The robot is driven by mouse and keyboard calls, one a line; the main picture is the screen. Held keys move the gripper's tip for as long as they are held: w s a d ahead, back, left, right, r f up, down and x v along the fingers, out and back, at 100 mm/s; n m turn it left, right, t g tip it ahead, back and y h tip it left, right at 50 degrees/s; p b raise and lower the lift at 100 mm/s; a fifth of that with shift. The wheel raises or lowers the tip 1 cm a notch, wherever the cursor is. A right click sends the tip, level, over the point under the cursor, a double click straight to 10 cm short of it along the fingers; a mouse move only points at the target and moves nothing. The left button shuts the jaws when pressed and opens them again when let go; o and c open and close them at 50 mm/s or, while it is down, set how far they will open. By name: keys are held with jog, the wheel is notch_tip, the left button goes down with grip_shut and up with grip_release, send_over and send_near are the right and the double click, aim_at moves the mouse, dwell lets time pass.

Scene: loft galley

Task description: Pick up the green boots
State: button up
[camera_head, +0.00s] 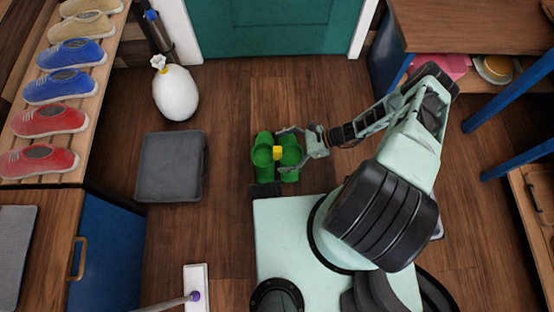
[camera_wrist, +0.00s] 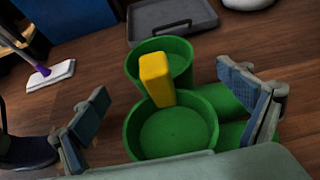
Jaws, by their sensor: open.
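The green boots (camera_head: 263,156) stand as a pair on the wooden floor, just in front of my base in the head view. A small yellow block (camera_head: 278,153) sits between their tops. In the wrist view the open tops of the boots (camera_wrist: 172,135) show side by side, with the yellow block (camera_wrist: 156,79) upright where they meet. My gripper (camera_head: 288,152) is open at the boots' right side. In the wrist view my gripper (camera_wrist: 170,115) has its fingers apart, one on each side of the nearer boot. I cannot tell whether either finger touches it.
A shoe rack (camera_head: 87,91) runs along the left. A mop (camera_head: 197,290) lies at the front left. Floor behind the boots is clear toward the teal door (camera_head: 270,28).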

jog(key=shift+a+f, duration=0.35)
jog(key=shift+a, duration=0.3)
jog(key=shift+c, duration=0.3)
jog(key=c, duration=2)
jog(key=shift+r, duration=0.1)
jog(key=shift+c, duration=0.6)
jog(key=shift+r, duration=0.1)
